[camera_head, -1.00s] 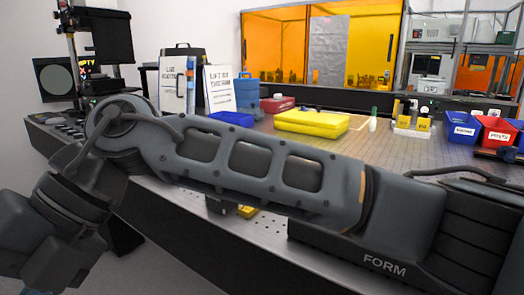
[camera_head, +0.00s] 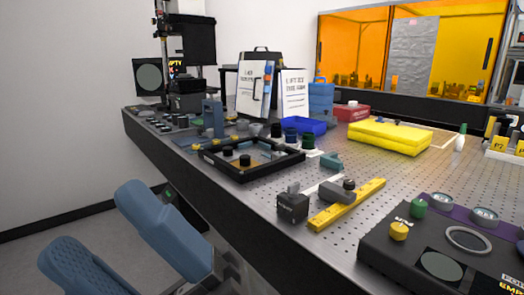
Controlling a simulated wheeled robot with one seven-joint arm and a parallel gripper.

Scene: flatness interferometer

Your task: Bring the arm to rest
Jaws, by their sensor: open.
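My gripper (camera_head: 98,222) shows at the lower left as two blue, ridged fingers spread well apart. It is open, with nothing between the fingers. It is in front of the optical table (camera_head: 345,225), near the table's dark front side and over the floor. The fingers look clear of the table, though the exact gap cannot be told. Only a small part of the grey mount shows behind the fingers; the rest of my arm is out of view.
Near the table's front edge are a black-framed tray (camera_head: 242,174), a yellow bar (camera_head: 347,205) and a black box with knobs (camera_head: 425,247). A yellow case (camera_head: 390,137) and blue bin (camera_head: 303,126) lie farther back. The floor (camera_head: 60,190) at left is clear.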

